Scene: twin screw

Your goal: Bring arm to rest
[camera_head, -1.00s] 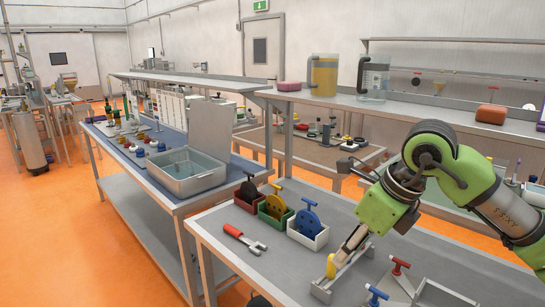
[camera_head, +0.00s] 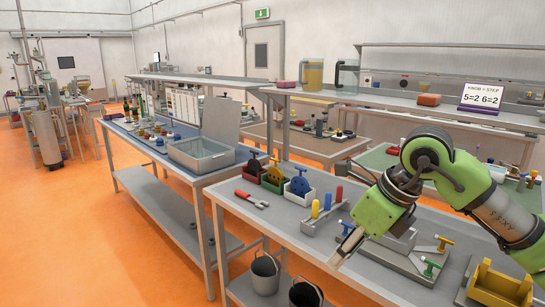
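My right arm, green and grey, comes in from the right. Its gripper (camera_head: 346,246) hangs above the front edge of the grey work table (camera_head: 270,222), pointing down and left. No object shows in it, but the gap between its fingers cannot be made out. A grey rack (camera_head: 322,220) behind it holds upright yellow (camera_head: 315,209), blue (camera_head: 328,201) and red (camera_head: 339,194) handles. The gripper is apart from the rack. A grey fixture with a yellow T-handle (camera_head: 444,241) and a green T-handle (camera_head: 431,268) lies beside and partly behind my arm. My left gripper is out of view.
Small bins with coloured discs (camera_head: 299,188) and a red-handled wrench (camera_head: 251,199) are on the table's left part. A yellow bin (camera_head: 500,287) is at right. Buckets (camera_head: 265,274) stand below. A sign (camera_head: 482,98) stands on the shelf.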

